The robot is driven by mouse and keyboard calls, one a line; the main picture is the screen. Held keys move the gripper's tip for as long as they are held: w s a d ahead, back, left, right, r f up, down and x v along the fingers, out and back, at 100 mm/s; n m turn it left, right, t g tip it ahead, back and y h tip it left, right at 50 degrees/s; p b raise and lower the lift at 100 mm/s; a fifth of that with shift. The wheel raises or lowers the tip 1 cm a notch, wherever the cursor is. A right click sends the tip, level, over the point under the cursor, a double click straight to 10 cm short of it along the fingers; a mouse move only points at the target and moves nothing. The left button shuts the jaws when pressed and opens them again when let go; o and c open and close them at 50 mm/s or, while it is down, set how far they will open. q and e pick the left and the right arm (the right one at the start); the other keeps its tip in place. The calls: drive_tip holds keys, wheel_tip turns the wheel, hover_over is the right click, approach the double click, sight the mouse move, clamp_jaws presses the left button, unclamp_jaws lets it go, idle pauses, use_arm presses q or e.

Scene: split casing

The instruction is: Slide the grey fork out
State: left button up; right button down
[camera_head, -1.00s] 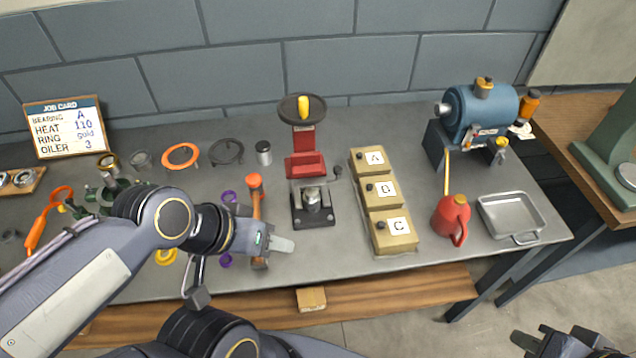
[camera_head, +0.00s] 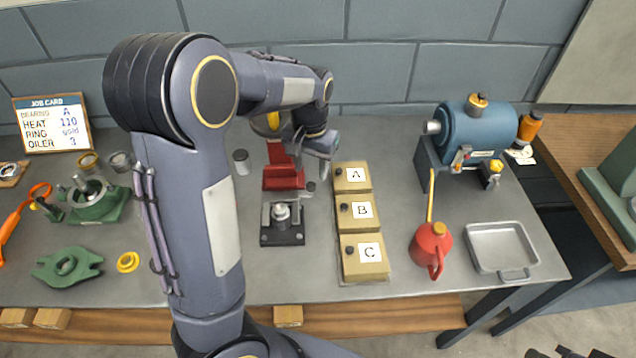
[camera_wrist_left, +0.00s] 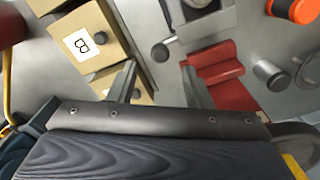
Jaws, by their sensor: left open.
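My left gripper (camera_head: 318,158) is above the bench, between the red press (camera_head: 284,178) and the box marked A. In the left wrist view its two fingers (camera_wrist_left: 158,82) are apart with nothing between them. A dark round knob (camera_head: 310,187) on a short grey stem sits at the press's right side. In the left wrist view the knob (camera_wrist_left: 159,52) lies beyond the fingertips, not touched. I cannot make out the grey fork's prongs or tell whether this knob belongs to it. My arm hides the top of the press. My right gripper (camera_head: 568,353) barely shows at the bottom right.
Tan boxes marked A, B (camera_head: 358,212) and C stand right of the press. A red oil can (camera_head: 431,245), metal tray (camera_head: 502,252) and blue motor (camera_head: 475,130) are farther right. A grey canister (camera_head: 241,161) stands left of the press. Green casing parts (camera_head: 68,268) lie left.

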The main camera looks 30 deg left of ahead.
sight(311, 184)
use_arm(q)
wheel_tip(311, 184, down, 7)
drive_tip(key=shift+f, duration=0.15)
drive_tip(key=shift+c, duration=0.3)
clamp_jaws()
